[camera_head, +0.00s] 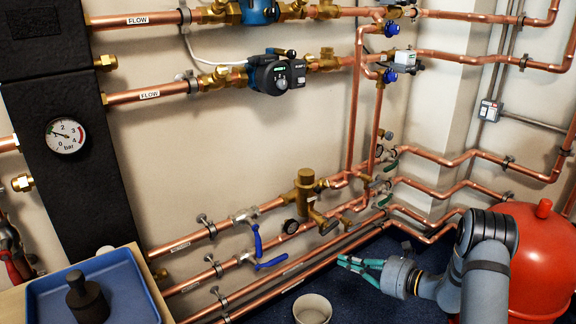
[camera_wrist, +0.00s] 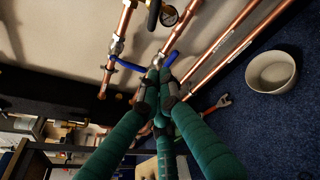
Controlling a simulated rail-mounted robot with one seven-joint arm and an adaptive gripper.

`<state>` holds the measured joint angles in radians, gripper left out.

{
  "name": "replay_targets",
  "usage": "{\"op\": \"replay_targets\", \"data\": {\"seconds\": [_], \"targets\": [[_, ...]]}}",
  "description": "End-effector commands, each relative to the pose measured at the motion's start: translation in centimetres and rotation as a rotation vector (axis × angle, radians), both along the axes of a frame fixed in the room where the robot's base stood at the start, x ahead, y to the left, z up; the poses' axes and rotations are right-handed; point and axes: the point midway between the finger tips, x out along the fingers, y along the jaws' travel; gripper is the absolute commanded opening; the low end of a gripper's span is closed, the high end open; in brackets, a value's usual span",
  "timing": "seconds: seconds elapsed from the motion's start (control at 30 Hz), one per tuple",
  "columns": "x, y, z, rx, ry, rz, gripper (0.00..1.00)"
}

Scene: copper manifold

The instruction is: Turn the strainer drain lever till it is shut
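My gripper (camera_head: 352,267) has teal fingers and hangs over the dark floor, right of the lower pipes in the head view. In the wrist view a blue lever (camera_wrist: 130,66) lies beyond the fingertips; contact cannot be told. I cannot tell which lever is the drain lever.
A pale bowl (camera_head: 312,309) stands on the floor near the gripper. A red vessel (camera_head: 541,260) is at right. A blue tray (camera_head: 130,290) holding a dark part is at lower left. A red-handled tool (camera_wrist: 216,105) shows in the wrist view. Copper pipes (camera_head: 300,262) run along the wall.

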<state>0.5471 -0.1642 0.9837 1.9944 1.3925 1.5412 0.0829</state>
Motion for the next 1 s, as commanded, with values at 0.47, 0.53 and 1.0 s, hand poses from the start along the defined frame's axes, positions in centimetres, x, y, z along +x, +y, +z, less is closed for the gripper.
{"op": "replay_targets", "data": {"seconds": [0.47, 0.53, 1.0], "targets": [[5.8, -3.9, 6.6, 0.268, -0.067, -0.253, 0.00], [6.4, -3.4, 6.6, 0.268, -0.065, -0.252, 0.00], [10.4, -0.4, 6.6, 0.266, -0.064, -0.252, 0.00]]}}
